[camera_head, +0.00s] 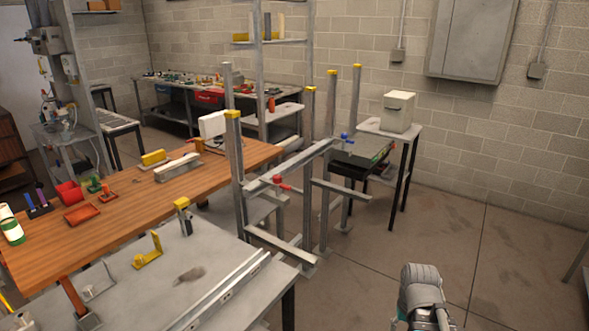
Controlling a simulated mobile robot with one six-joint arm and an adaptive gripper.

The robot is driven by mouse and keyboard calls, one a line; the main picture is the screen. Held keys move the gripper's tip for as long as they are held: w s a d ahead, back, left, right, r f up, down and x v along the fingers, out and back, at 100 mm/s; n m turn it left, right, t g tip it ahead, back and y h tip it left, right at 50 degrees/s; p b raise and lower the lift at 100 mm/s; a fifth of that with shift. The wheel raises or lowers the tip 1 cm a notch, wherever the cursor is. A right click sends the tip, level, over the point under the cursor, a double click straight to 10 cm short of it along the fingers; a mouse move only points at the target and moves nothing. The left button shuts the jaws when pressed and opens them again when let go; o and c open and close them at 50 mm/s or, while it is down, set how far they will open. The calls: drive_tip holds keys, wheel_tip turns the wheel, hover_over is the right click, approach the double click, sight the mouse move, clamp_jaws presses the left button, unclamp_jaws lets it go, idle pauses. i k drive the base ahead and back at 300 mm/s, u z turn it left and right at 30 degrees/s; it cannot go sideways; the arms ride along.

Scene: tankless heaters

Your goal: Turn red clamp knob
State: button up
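The red clamp knob (280,183) sits on a grey horizontal bar of the metal rack, near the middle of the view. It is small here, and its angle is hard to read. A similar blue knob (346,137) sits farther back and to the right on the same rack. Part of my arm (422,288) shows at the bottom edge, right of centre, well apart from the red knob. No gripper fingers can be made out, and nothing of mine touches the rack.
The metal rack's yellow-capped posts (308,150) stand around the knob. A grey worktable (225,262) and a wooden bench (130,205) fill the left. A small table (372,127) with a white box (398,110) stands behind right. The floor (400,245) before the rack is clear.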

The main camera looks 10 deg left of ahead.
sight(277, 179)
drive_tip(key=u, duration=0.1)
drive_tip(key=i, duration=0.85)
drive_tip(key=u, duration=0.4)
